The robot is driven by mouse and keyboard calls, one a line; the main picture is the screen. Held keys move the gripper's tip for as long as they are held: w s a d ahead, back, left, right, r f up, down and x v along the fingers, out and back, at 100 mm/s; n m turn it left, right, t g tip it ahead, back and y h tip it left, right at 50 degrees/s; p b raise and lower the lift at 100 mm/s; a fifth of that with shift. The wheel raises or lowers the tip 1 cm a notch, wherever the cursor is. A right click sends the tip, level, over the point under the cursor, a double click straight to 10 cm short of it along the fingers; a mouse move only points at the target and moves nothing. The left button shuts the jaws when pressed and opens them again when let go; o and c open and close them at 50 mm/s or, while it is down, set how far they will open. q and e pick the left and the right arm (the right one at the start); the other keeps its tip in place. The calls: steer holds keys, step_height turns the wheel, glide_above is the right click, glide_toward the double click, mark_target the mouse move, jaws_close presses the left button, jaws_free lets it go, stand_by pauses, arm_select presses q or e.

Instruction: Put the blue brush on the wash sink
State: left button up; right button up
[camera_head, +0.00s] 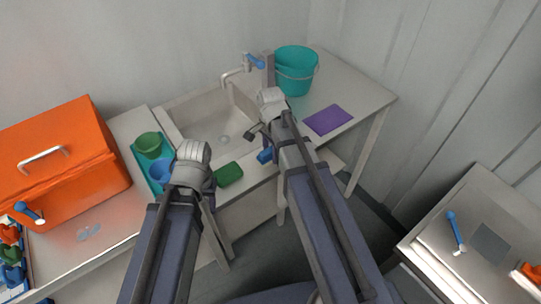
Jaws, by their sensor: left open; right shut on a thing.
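My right gripper (270,97) is over the right side of the sink basin (207,112). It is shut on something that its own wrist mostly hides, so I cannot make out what. A small dark grey piece (251,132) shows just left of the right arm. A blue object (265,156), partly covered by that arm, shows at the sink's front edge; I cannot tell whether it is a brush. Another blue-handled item with a white end (454,229) lies on the right-hand table. My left gripper (193,151) is open beside the tray on the left; its fingertips are hardly visible.
A teal bucket (296,72) and purple cloth (327,120) are on the counter right of the basin. A green block (229,174) lies at the front edge. Green (148,145) and blue (160,171) cups stand in a teal tray. An orange box (60,165) fills the left.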

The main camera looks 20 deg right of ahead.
mark_target(271, 149)
steer(key=shift+f, duration=0.1)
steer(key=o, duration=1.2)
step_height(271, 149, up, 12)
steer(key=r+p, duration=0.1)
steer(key=p, duration=1.1)
steer(key=shift+s+a+f+n+h, duration=0.1)
steer(key=shift+s+a+n+h, duration=0.1)
steer(key=shift+s+a+n, duration=2.35)
steer(key=shift+s+a+f+n+h, duration=0.15)
steer(key=shift+s+a+n, duration=1.55)
steer(key=shift+n, duration=1.7)
steer(key=shift+s+a+n+h, duration=0.25)
steer(key=shift+s+a+n, duration=1.4)
steer(key=shift+s+n, duration=1.15)
steer(key=shift+w, duration=0.2)
